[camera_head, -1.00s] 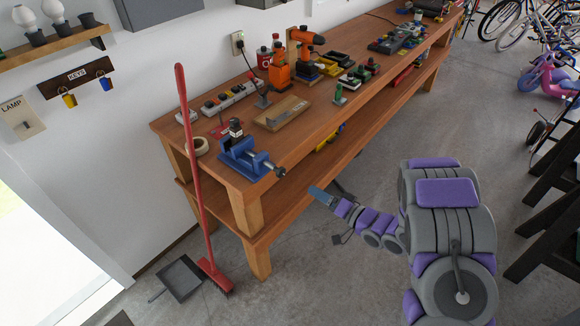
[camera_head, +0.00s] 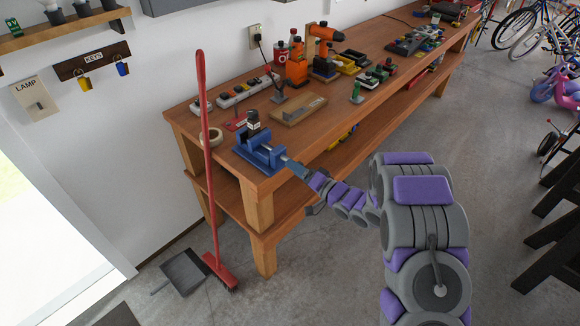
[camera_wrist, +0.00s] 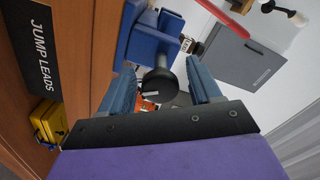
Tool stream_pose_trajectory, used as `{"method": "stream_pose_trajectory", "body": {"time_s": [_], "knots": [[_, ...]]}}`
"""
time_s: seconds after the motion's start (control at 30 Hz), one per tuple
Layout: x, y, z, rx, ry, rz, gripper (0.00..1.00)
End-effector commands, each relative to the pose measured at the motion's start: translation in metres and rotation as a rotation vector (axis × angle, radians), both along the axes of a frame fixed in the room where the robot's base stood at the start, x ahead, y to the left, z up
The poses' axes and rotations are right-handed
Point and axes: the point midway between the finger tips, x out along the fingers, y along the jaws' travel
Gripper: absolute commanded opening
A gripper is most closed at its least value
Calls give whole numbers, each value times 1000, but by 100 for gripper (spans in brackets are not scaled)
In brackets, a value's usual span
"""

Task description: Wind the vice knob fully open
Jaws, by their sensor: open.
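The blue vice (camera_head: 262,150) is fixed at the near left corner of the wooden workbench. Its round black knob (camera_wrist: 160,86) faces the camera in the wrist view, with a pale mark on it, and the blue vice body (camera_wrist: 150,42) is behind it. My gripper (camera_head: 298,168) is at the knob end of the vice. In the wrist view my gripper (camera_wrist: 158,92) is open, with its blue fingers on either side of the knob and a gap at each side. In the head view the knob is hidden by my gripper.
The workbench (camera_head: 330,135) carries a power strip (camera_head: 248,90), an orange drill (camera_head: 326,34) and a tape roll (camera_head: 211,135). A red broom (camera_head: 206,150) leans by its left end, with a dustpan (camera_head: 182,272) below.

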Motion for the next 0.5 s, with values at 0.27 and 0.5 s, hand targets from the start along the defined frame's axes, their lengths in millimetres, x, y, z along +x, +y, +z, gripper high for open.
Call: {"method": "stream_pose_trajectory", "body": {"time_s": [0.27, 0.5], "knots": [[20, 18, 1, 6, -4, 0, 63], [22, 29, 0, -2, -1, 0, 63]]}}
